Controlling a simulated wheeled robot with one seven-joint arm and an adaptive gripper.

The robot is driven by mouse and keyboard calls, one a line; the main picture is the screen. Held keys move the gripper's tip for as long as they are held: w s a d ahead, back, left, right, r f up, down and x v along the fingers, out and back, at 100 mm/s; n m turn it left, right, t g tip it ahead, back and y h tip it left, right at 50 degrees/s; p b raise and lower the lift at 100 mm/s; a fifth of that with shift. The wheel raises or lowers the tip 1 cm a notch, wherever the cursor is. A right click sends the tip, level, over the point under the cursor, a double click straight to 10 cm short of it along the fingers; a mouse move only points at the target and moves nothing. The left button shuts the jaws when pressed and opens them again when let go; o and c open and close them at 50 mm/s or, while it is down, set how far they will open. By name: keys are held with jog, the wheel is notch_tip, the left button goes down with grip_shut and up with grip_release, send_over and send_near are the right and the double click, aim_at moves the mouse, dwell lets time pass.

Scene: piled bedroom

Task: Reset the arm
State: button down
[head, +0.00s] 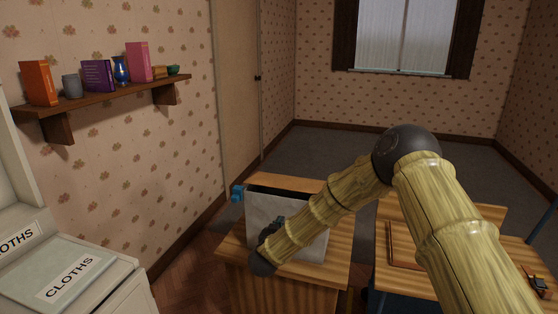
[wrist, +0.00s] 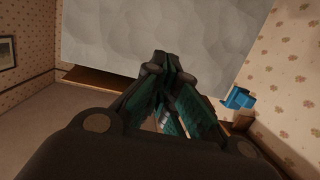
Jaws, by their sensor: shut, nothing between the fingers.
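My arm reaches out from the lower right in the head view, bends at a dark elbow and comes down at a grey-white box-like thing (head: 258,207) on a wooden table (head: 232,246). My gripper (wrist: 170,72) is shut and empty in the wrist view, its fingertips together in front of a broad pale grey surface (wrist: 160,30).
A blue object (head: 238,192) is beside the box. A shelf (head: 110,98) with books and vases is on the left wall. Containers labelled CLOTHS (head: 70,280) are lower left. Open floor (head: 335,150) lies behind.

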jog(key=s+d+f+n+g+y+p, duration=0.15)
jog(key=s+d+f+g, duration=0.3)
jog(key=s+f, duration=0.9)
jog(key=s+d+f+n+g+y, duration=0.25)
jog(key=s+d+f, duration=0.25)
jog(key=s+f, duration=0.8)
jog(key=s+d+g, duration=0.2)
jog(key=s+d, duration=0.2)
jog(key=s, duration=0.7)
jog(key=s+d+r+m+g+p, duration=0.1)
jog(key=s+d+g, duration=0.2)
jog(key=s, duration=0.9)
jog(key=s+d+m+g, duration=0.1)
jog(key=s+d+g, duration=0.2)
jog(key=s, duration=0.9)
jog(key=shift+s+d+r+p, duration=0.15)
jog(key=shift+d+p, duration=0.15)
jog(key=shift+d, duration=0.75)
jog(key=shift+d, duration=0.1)
